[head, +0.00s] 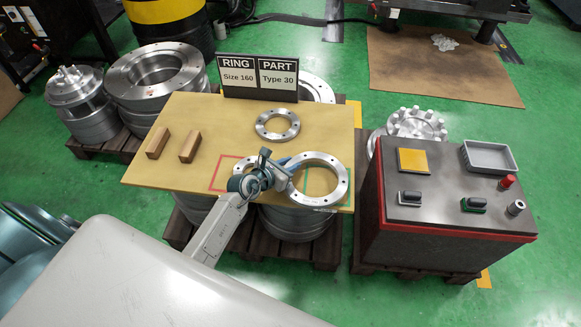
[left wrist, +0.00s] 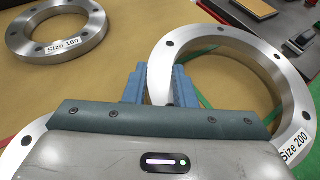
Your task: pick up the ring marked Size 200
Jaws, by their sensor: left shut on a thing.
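The ring marked Size 200 (left wrist: 235,40) is a grey metal ring with bolt holes; its label shows at the lower right in the left wrist view. In the head view this ring (head: 343,187) is at the front right of the tan table, over a green outline. My left gripper (head: 287,163) is shut on the left side of its rim, with the blue fingers (left wrist: 160,85) either side of the band. I cannot tell whether the ring touches the table. My right gripper is not in view.
A ring marked Size 160 (left wrist: 58,32) lies behind on the table (head: 190,115). Another ring (head: 242,160) lies by the red outline, partly hidden by my gripper. Two brown blocks (head: 158,143) are at left. A sign (head: 258,78) stands behind; a control box (head: 440,215) stands right.

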